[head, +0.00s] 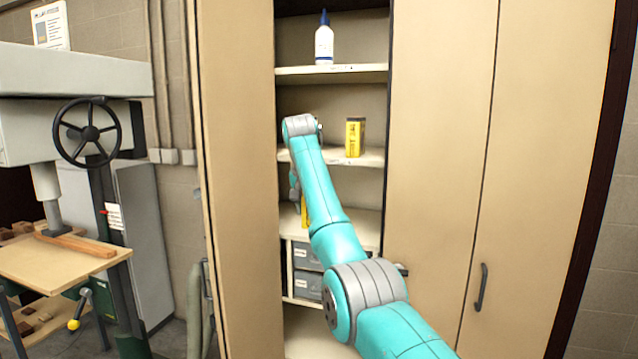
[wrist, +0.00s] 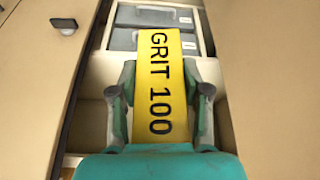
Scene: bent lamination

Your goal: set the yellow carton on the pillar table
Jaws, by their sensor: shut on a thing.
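A yellow carton (wrist: 162,85) printed "GRIT 100" is between the two fingers of my gripper (wrist: 159,78) in the wrist view. My gripper is shut on it, with a finger against each side. In the head view only a sliver of this carton (head: 305,212) shows beside my arm, within the open cabinet; the gripper is mostly hidden there. The pillar table appears to be the pale board-topped table (head: 40,272) of the machine at the left. A brown wooden strip (head: 78,245) and small wooden blocks lie on it.
A second yellow box (head: 355,137) and a white bottle with a blue cap (head: 324,42) stand on cabinet shelves. Grey drawers (head: 307,256) sit below. Tall cabinet doors (head: 235,180) flank the opening. The machine's handwheel (head: 88,133) is above the table.

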